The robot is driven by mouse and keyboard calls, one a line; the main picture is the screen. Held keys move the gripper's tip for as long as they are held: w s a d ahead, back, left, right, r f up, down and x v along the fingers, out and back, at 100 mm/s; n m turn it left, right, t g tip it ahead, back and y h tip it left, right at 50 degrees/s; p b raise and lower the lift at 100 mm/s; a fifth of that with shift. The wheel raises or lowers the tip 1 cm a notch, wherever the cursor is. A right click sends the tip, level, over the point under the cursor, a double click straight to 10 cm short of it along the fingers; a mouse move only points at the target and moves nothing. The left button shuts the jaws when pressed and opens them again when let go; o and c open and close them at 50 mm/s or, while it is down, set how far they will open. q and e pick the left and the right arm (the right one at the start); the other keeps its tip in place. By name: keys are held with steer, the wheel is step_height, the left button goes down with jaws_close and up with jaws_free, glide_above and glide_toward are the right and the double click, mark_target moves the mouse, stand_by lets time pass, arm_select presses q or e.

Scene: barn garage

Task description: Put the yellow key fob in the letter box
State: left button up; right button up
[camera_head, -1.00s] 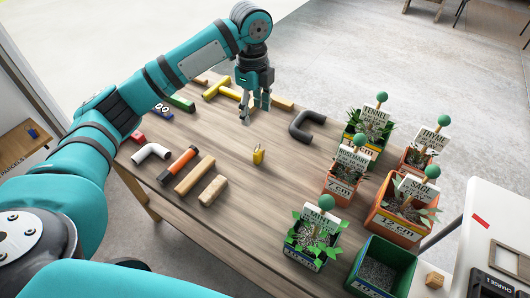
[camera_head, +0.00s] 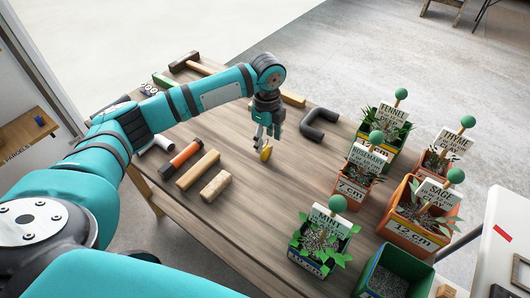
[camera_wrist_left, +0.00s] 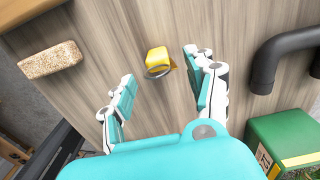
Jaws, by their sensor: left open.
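The yellow key fob (camera_head: 266,154) lies on the wooden table, partly behind my left gripper's fingers in the head view. My left gripper (camera_head: 267,137) is open and points down just over it. In the left wrist view the fob (camera_wrist_left: 158,57) with its dark metal ring lies beyond the fingertips, toward the gap between the open fingers (camera_wrist_left: 158,75); nothing is held. I see no thing that I can tell is a letter box. My right gripper does not show.
Plant boxes with name signs, such as the mint box (camera_head: 322,240), stand at the table's right. A black bent pipe (camera_head: 319,125) lies near the fob. Wooden blocks (camera_head: 197,170) and an orange-handled tool (camera_head: 181,159) lie left.

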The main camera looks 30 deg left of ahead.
mark_target(266, 148)
arm_select(q)
steer(key=shift+s+a+f, duration=0.1)
steer(key=shift+f, duration=3)
steer(key=shift+c, duration=0.3)
jaws_close()
steer(key=shift+r, duration=0.15)
